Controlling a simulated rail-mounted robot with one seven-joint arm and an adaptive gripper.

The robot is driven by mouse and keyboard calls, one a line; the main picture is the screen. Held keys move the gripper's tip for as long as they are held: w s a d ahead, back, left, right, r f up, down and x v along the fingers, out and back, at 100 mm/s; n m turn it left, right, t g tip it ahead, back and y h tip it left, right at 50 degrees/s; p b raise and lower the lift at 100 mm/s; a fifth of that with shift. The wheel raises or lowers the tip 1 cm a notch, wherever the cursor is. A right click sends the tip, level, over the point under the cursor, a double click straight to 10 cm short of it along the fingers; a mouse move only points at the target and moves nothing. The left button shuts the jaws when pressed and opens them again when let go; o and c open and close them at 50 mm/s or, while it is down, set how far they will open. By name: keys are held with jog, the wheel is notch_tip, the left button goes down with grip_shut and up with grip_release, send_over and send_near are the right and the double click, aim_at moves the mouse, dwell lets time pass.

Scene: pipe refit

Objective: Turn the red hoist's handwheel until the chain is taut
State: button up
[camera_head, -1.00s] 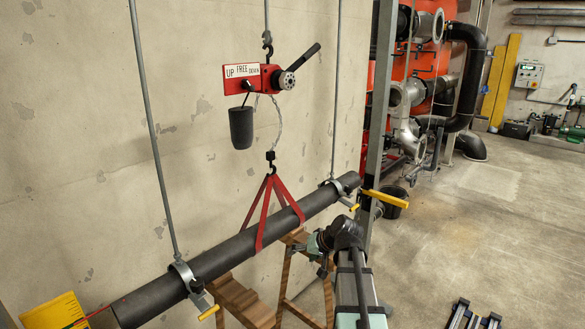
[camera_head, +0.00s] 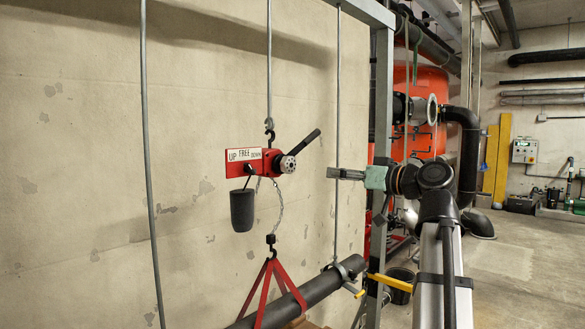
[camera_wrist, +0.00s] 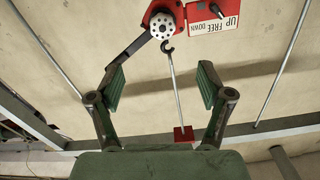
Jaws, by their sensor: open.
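The red hoist (camera_head: 267,160) hangs from an upper hook on a rod and bears an UP / FREE / DOWN label. Its round, pale, perforated handwheel (camera_head: 288,164) is on its right end, beside a black lever (camera_head: 304,142). A thin chain (camera_head: 280,208) below it bows to the right, not straight. A lower hook (camera_head: 271,240) carries the red sling (camera_head: 265,290) around the dark pipe (camera_head: 334,284). My gripper (camera_head: 336,173) is open and empty, right of the handwheel and apart from it. In the wrist view, the handwheel (camera_wrist: 163,25) appears upside down beyond the open fingers (camera_wrist: 161,82).
A black chain container (camera_head: 242,210) hangs under the hoist's left side. Grey rods (camera_head: 152,170) hang either side, and a steel post (camera_head: 383,110) stands right. The wall around the hoist is clear.

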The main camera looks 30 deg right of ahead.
jog(key=p, duration=0.5)
send_near(291, 164)
jog(key=x, duration=0.8)
jog(key=shift+w, duration=0.25)
jog(key=shift+w+a, duration=0.25)
jog(key=shift+w, duration=0.35)
jog(key=c, duration=1.2)
